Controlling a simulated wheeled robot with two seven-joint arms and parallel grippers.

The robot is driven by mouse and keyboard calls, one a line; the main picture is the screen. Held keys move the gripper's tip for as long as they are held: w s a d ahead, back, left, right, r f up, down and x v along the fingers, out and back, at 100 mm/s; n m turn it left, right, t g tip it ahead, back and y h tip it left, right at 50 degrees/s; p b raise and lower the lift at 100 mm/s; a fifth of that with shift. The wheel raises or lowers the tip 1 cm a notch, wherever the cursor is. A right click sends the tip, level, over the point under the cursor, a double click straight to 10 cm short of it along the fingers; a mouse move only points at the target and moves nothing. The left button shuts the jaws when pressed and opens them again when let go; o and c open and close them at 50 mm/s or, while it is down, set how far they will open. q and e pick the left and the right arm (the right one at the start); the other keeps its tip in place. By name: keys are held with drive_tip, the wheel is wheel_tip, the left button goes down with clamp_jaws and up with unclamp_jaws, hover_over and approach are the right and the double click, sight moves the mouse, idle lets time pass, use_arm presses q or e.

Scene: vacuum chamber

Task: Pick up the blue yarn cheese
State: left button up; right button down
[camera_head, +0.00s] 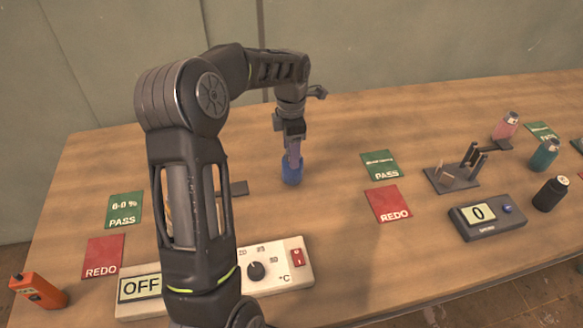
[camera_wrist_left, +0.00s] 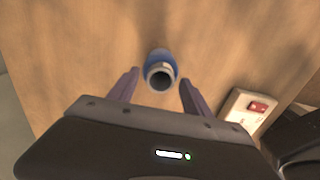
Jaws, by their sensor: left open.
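The blue yarn cheese (camera_head: 291,172) stands upright on the wooden table, left of the middle in the head view. In the left wrist view the blue yarn cheese (camera_wrist_left: 160,70) shows its open round end, slightly beyond the fingertips. My left gripper (camera_head: 294,158) points down right over it. In the left wrist view my left gripper (camera_wrist_left: 158,76) is open, with one finger on each side of the yarn cheese and gaps between. The gripper hides part of the yarn cheese in the head view. My right gripper is in neither view.
A temperature box (camera_head: 282,262) stands at the front, partly behind my arm. Green PASS (camera_head: 382,164) and red REDO (camera_head: 388,203) cards lie to the right. A grey stand (camera_head: 452,180), pink (camera_head: 506,126), teal (camera_head: 544,154) and black (camera_head: 550,194) yarn cheeses and a counter box (camera_head: 487,216) stand farther right.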

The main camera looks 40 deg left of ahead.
use_arm(q)
drive_tip(key=o, duration=0.4)
drive_tip(key=shift+f, duration=1)
drive_tip(key=shift+f+p, duration=0.3)
drive_tip(key=shift+p, duration=0.1)
wheel_tip(320, 180, down, 4)
drive_tip(key=shift+w+d+f+p, duration=0.1)
drive_tip(key=shift+f+p, duration=0.05)
drive_tip(key=shift+p, duration=0.7)
drive_tip(key=shift+f, duration=0.15)
